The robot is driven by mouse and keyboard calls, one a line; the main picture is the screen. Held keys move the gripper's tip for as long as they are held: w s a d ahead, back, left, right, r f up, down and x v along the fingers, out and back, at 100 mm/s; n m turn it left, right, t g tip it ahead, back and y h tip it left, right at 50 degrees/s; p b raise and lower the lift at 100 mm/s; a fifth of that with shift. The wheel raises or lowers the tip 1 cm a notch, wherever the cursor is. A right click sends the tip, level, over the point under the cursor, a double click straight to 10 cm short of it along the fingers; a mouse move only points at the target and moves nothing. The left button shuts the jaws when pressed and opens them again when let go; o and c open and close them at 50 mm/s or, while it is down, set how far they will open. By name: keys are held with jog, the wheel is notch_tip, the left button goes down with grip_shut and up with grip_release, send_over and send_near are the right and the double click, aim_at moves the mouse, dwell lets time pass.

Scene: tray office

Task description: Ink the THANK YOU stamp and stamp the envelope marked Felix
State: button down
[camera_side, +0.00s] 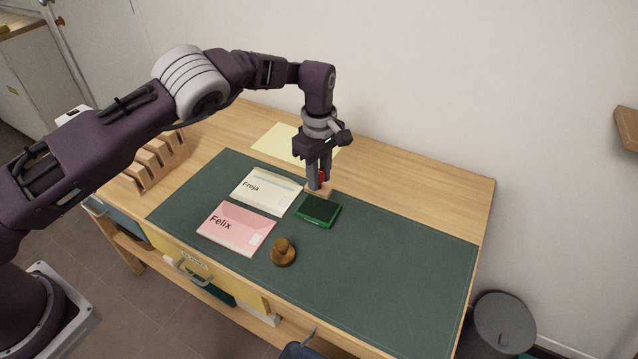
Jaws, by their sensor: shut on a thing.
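My gripper (319,182) is shut on a stamp with a red handle (322,175) and a pale base, just behind the ink pad; the fingers hide much of it. I cannot tell whether its base touches the surface. The green ink pad (318,211) lies open on the dark green mat, its dark face up. The pink envelope marked Felix (236,229) lies flat on the mat to the left and front of the pad. A brown wooden stamp (284,252) stands on the mat right of this envelope. No THANK YOU wording is readable on either stamp.
A cream envelope marked Freja (266,191) lies between the Felix envelope and my gripper. Yellow paper (280,143) lies behind it. A wooden rack (157,165) stands at the desk's left end. The right part of the mat (400,265) is clear.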

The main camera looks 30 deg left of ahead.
jog(key=shift+r, duration=0.7)
jog(key=s+a+n, duration=0.1)
jog(key=s+a, duration=0.1)
jog(key=a, duration=0.7)
jog(key=m, duration=0.1)
send_over(218, 233)
jog(key=shift+f, duration=3.35)
jog(key=shift+f, duration=0.5)
